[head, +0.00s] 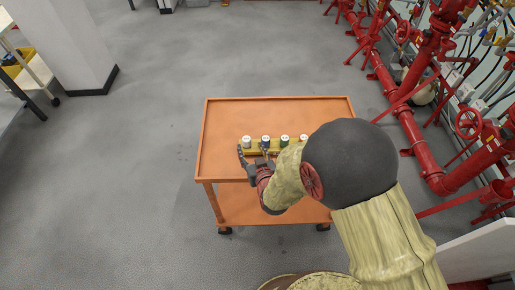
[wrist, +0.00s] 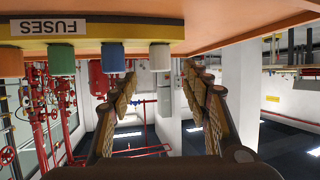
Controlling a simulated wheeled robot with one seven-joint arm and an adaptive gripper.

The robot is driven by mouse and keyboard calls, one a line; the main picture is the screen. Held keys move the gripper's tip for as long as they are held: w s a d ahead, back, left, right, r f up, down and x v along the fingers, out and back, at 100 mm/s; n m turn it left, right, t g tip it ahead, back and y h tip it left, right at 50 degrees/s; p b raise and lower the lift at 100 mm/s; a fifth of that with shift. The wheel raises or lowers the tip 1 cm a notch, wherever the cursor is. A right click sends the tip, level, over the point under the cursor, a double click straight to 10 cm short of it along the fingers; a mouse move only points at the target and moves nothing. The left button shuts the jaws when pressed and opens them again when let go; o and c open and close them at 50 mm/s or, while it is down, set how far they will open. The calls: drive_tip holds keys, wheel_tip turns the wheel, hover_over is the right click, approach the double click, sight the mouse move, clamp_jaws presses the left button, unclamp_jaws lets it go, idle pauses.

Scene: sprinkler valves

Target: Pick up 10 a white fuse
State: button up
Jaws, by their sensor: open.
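The white fuse (wrist: 160,57) is at the right end of a row of fuses in the wrist view, which looks upside down. In the head view, the fuse (head: 246,141) at the row's left end looks white. My gripper (head: 253,154) is at the near side of the holder, by that end. In the wrist view my gripper (wrist: 160,75) has its fingers spread, one on either side of the white fuse's line. Nothing is held between them. Whether a finger touches the fuse cannot be told.
Red pipes (head: 410,140) line the wall at right.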

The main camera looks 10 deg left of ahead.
sight(247, 139)
drive_tip(key=x, duration=0.2)
drive_tip(key=b+x, duration=0.1)
drive_tip(key=x, duration=0.2)
drive_tip(key=b+x, duration=0.1)
drive_tip(key=x, duration=0.1)
drive_tip(key=shift+w+a+r, duration=0.15)
drive_tip(key=shift+w+r, duration=0.05)
drive_tip(key=shift+w, duration=0.1)
drive_tip(key=shift+c, duration=0.4)
drive_tip(key=c, duration=1.1)
drive_tip(key=shift+r, duration=0.1)
clamp_jaws()
